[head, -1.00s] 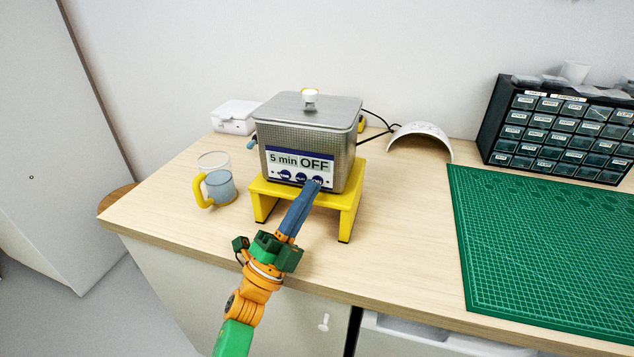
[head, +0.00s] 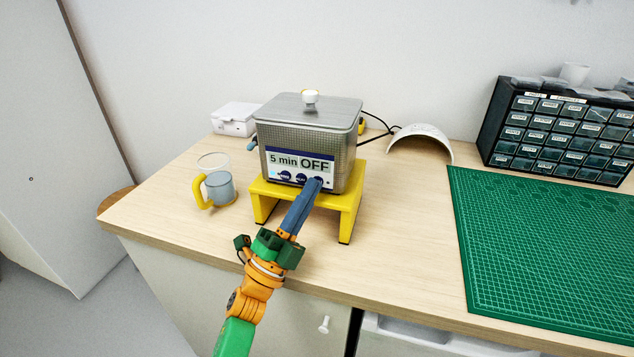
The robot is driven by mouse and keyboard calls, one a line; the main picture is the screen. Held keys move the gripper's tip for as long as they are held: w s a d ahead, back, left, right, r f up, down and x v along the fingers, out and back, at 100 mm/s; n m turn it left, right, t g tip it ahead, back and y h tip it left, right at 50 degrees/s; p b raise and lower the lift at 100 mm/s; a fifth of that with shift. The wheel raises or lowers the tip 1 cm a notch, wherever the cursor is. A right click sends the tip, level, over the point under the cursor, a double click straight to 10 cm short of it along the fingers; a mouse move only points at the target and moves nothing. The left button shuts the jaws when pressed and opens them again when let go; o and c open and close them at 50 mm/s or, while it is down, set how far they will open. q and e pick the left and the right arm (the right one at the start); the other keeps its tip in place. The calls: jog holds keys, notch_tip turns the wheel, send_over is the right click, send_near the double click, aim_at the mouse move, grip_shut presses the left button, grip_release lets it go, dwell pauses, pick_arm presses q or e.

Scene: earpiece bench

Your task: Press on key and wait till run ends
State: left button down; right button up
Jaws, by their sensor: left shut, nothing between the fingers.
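The ultrasonic cleaner (head: 338,153), a steel box with a lid and white knob, stands on a yellow stand (head: 350,196). Its front panel (head: 284,160) reads "5 min OFF". A row of dark round keys (head: 285,176) runs below the display. My left gripper (head: 315,183) is shut and empty, with its blue fingertips at the rightmost key. The fingertips cover part of that key, and I cannot tell whether they press it. My right gripper is not in view.
A jug (head: 219,186) with a yellow handle and bluish liquid stands left of the stand. A white box (head: 235,118) and a white arched piece (head: 420,142) are behind. A green mat (head: 540,250) and a drawer cabinet (head: 565,135) are at right.

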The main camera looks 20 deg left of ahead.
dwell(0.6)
pick_arm(q)
jog(key=shift+s, duration=0.6)
jog(key=shift+p, duration=0.3)
jog(key=s+p, duration=0.2)
jog(key=s, duration=0.3)
jog(key=shift+a+f, duration=0.1)
